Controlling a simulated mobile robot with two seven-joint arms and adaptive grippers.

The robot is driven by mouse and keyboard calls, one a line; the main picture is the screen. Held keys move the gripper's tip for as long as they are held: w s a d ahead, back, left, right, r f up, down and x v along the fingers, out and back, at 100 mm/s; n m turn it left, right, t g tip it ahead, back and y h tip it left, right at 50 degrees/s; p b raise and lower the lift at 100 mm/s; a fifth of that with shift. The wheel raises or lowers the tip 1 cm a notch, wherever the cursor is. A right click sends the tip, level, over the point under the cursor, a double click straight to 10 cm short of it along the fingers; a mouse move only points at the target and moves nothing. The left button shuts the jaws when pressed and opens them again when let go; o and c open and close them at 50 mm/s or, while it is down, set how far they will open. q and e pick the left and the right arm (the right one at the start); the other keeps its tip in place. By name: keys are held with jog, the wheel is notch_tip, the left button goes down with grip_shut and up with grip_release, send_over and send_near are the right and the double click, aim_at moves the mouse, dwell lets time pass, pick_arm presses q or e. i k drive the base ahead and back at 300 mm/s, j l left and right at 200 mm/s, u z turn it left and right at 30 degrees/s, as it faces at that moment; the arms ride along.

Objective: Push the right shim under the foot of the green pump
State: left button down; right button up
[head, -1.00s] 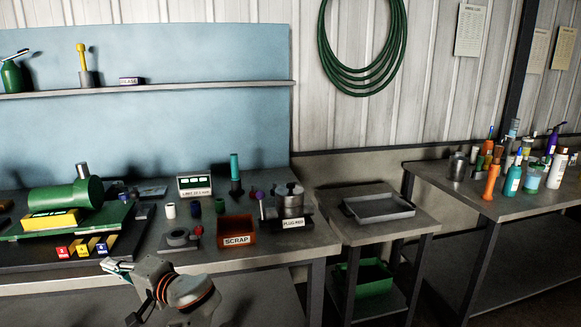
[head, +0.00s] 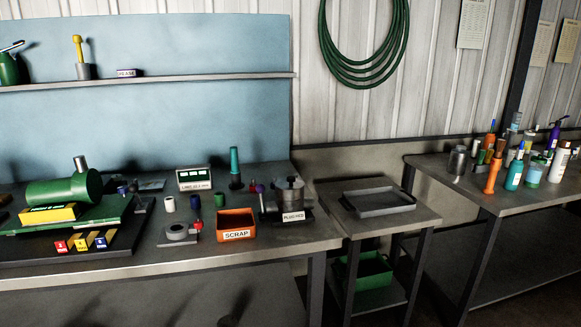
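The green pump (head: 62,190) lies on a green base plate (head: 112,212) at the left of the bench. A yellow block (head: 50,212) with a label sits at its front. Its feet are too small and dark to make out. In front of the plate are three small labelled blocks: red (head: 61,247), yellow (head: 82,244) and blue (head: 101,242). Brass-coloured strips lie just behind them; I cannot tell whether these are the shims or how far under the pump they reach. Neither of my grippers is in view.
An orange scrap bin (head: 236,224), a grey tape-like roll (head: 177,232), small cylinders and a metal pot (head: 289,195) stand right of the pump. A lower table with a grey tray (head: 380,202) is beyond. The bench's front strip is clear.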

aim_at(82, 245)
jog(key=u, duration=1.4)
